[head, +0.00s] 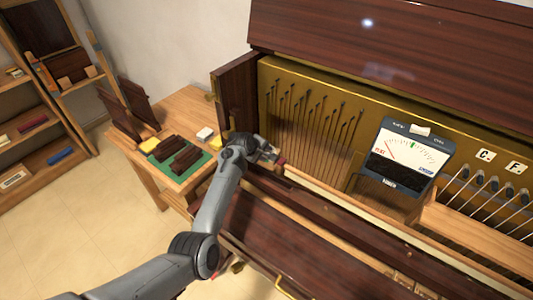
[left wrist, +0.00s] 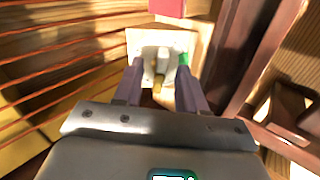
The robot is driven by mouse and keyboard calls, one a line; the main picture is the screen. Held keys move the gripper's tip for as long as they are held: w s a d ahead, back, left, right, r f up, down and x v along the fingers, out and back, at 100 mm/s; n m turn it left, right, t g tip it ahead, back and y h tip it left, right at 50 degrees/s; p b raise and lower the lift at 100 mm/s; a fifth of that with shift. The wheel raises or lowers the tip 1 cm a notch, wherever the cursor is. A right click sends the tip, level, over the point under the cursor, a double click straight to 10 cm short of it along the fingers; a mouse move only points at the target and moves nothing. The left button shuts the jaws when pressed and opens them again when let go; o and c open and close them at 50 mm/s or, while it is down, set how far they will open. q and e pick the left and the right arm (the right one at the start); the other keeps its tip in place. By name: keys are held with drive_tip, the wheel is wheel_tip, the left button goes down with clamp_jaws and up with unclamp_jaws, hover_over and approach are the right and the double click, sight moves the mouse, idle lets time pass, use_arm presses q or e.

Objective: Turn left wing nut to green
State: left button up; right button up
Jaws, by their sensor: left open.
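My left gripper (head: 268,154) is at the left end of the open piano's inside. In the left wrist view, the left gripper (left wrist: 160,66) is open, with one purple-grey finger on each side. A pale plate (left wrist: 134,42) lies just beyond the fingertips. A whitish and brass-coloured fitting (left wrist: 158,73), which looks like the wing nut, is between the fingers; I cannot tell whether they touch it. A green patch (left wrist: 183,58) is by the right finger's tip. A tuner dial (head: 408,155) has a red needle leaning left and a green mark near its top.
Piano strings (left wrist: 50,75) run along the left of the left wrist view, and a dark wooden post (left wrist: 235,55) stands at the right. A red block (left wrist: 168,7) is beyond the plate. A side table (head: 180,110) stands left of the piano.

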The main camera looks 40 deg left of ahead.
use_arm(q)
clamp_jaws()
drive_tip(key=shift+a+r+m+p, duration=0.1)
drive_tip(key=shift+m+p, duration=0.45)
drive_tip(key=shift+m, duration=1.35)
drive_tip(key=shift+m+p, duration=0.65)
drive_tip(key=shift+m, duration=1.05)
